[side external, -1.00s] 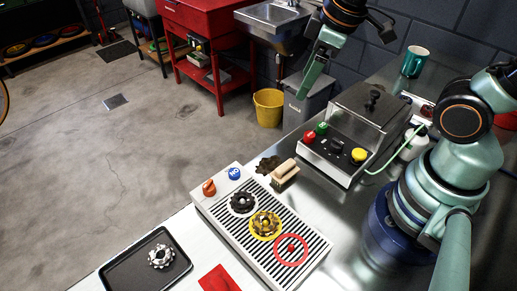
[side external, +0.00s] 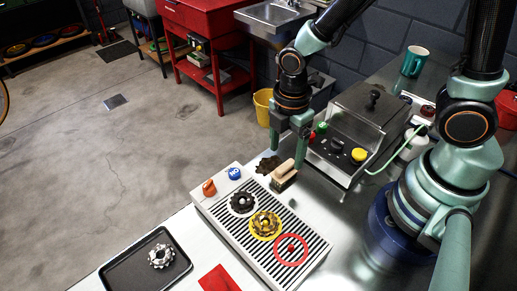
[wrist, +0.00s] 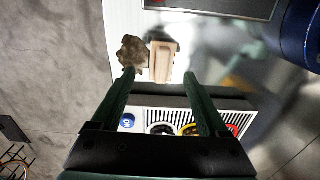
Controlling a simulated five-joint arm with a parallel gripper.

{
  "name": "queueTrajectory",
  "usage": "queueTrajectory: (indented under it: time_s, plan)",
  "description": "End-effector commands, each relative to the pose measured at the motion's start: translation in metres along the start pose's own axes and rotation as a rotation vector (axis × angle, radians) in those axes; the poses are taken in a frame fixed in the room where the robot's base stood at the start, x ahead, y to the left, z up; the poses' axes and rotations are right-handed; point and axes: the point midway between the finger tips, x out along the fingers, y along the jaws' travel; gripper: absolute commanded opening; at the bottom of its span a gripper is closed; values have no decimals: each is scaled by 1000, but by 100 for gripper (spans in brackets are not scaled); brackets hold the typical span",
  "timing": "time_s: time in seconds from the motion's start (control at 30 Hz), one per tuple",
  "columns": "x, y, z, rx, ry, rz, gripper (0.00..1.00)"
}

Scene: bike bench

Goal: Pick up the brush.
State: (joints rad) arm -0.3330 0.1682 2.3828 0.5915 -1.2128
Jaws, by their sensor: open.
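The brush (side external: 284,175) has a tan wooden back and a dark lower part. It lies on the metal bench, just behind the slotted grey tray. In the wrist view the brush (wrist: 162,61) shows ahead of and between my two fingertips. My gripper (side external: 288,160) is open, its fingers pointing down above and around the brush in the side view. My gripper (wrist: 158,75) is empty in the wrist view. I cannot tell how far the fingertips are above the bench.
A dark brown rag or stain (side external: 266,165) lies just left of the brush. The slotted tray (side external: 318,262) with gears and knobs is in front. A control box (side external: 340,170) with buttons stands to the right. A black tray (side external: 125,277) lies front left.

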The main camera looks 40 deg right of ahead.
Motion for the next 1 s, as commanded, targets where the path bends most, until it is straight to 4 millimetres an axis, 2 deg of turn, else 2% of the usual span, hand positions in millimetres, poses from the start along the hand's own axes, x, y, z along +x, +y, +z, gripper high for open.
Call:
queueTrajectory:
  time_s: [0.27,0.6,0.97,1.0]
  plan:
    - [15,-2,0,1,-1,-3,78]
    - [54,-4,-1,1,-1,-3,78]
    - [60,-4,-1,2,0,1,78]
    - [60,-4,-1,2,0,1,66]
